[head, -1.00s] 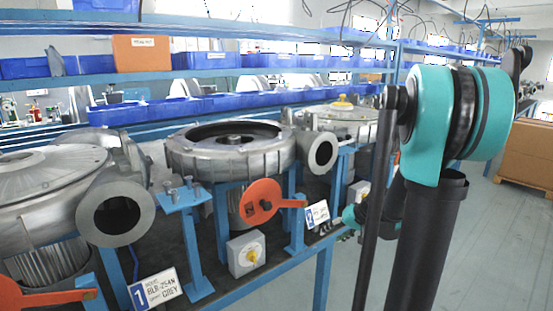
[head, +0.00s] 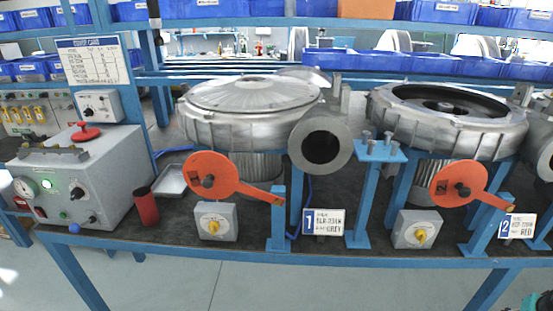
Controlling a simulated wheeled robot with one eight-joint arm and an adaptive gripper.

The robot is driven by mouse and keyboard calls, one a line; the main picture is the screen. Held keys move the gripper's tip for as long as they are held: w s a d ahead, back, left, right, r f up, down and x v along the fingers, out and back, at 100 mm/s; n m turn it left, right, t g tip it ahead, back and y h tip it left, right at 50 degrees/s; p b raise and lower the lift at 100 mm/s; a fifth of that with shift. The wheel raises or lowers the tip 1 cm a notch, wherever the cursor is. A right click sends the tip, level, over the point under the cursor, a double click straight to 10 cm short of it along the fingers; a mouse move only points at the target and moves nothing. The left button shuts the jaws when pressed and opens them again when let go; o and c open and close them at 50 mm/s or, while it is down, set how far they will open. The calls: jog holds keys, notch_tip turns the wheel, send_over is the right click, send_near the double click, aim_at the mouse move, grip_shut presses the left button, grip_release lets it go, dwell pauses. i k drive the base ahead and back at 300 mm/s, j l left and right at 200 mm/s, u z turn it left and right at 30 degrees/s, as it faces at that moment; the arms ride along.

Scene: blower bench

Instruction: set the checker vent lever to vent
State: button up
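A grey box (head: 90,185) that looks like the checker stands at the left end of the bench. My gripper is not in view; only a small teal piece of my arm shows at the bottom right corner.
Two blowers (head: 250,110) (head: 447,118) stand on the blue bench, with red discs, yellow-knobbed switch boxes (head: 215,222) and number signs in front. A dark red cylinder (head: 146,207) and a metal tray (head: 171,180) sit right of the checker. The floor before the bench is clear.

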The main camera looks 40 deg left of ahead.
aim_at(74, 228)
jog(key=u, duration=3.2)
jog(key=j+u, duration=0.2)
jog(key=u, duration=0.2)
